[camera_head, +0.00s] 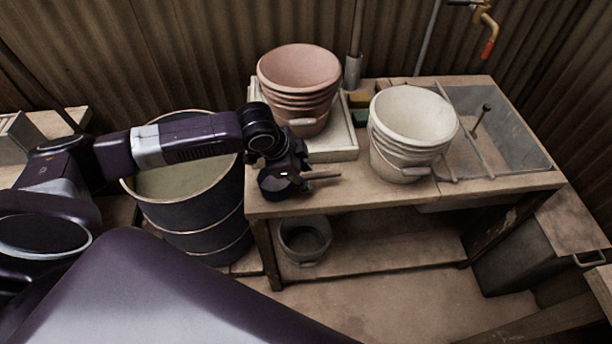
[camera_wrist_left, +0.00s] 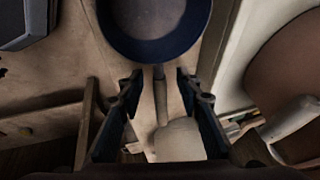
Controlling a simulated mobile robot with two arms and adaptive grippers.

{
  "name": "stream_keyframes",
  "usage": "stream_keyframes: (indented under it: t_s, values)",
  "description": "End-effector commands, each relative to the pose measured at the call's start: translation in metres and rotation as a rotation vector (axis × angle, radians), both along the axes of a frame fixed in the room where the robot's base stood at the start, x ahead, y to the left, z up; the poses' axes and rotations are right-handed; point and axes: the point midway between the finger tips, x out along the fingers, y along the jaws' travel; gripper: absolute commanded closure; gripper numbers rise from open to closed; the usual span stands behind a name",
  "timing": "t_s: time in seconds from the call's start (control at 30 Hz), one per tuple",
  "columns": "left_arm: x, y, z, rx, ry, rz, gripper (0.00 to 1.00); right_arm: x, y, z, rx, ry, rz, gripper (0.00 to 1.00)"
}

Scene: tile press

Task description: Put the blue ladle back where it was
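The blue ladle (camera_head: 274,184) is at the front left of the worktable, partly hidden by my left gripper (camera_head: 290,172). In the left wrist view the ladle's round dark blue bowl (camera_wrist_left: 152,30) is beyond the fingertips. Its thin handle (camera_wrist_left: 160,95) runs back between the two fingers. A pale blunt piece, perhaps the handle's end, lies between the fingers too. My left gripper (camera_wrist_left: 158,85) is open, with a finger on each side of the handle and visible gaps. I cannot tell whether the ladle touches the tabletop. My right gripper is not in view.
A pale tray (camera_head: 342,146) behind the gripper carries stacked pink buckets (camera_head: 298,75). Stacked white buckets (camera_head: 412,125) stand right of it, beside a sink (camera_head: 510,135). A dark drum (camera_head: 195,220) is left of the table (camera_head: 400,197). A grey pail (camera_head: 303,242) is underneath.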

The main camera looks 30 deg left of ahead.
Motion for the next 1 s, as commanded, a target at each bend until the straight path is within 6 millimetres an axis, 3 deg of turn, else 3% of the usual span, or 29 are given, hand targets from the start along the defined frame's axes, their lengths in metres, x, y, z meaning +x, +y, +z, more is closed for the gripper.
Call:
stream_keyframes:
  t_s: [0.3, 0.5, 0.7, 1.0]
  values:
    - [-0.023, 0.013, 0.062, 0.0, -0.006, 0.001, 0.67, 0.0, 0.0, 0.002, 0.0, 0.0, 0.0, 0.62]
    - [-0.036, 0.018, 0.091, 0.0, -0.003, -0.001, 0.67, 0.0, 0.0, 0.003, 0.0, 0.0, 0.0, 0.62]
    - [-0.041, 0.02, 0.102, -0.001, -0.002, -0.001, 0.67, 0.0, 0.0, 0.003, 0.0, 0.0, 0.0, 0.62]
    - [-0.041, 0.02, 0.103, -0.002, -0.001, 0.0, 0.67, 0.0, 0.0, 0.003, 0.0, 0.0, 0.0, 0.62]
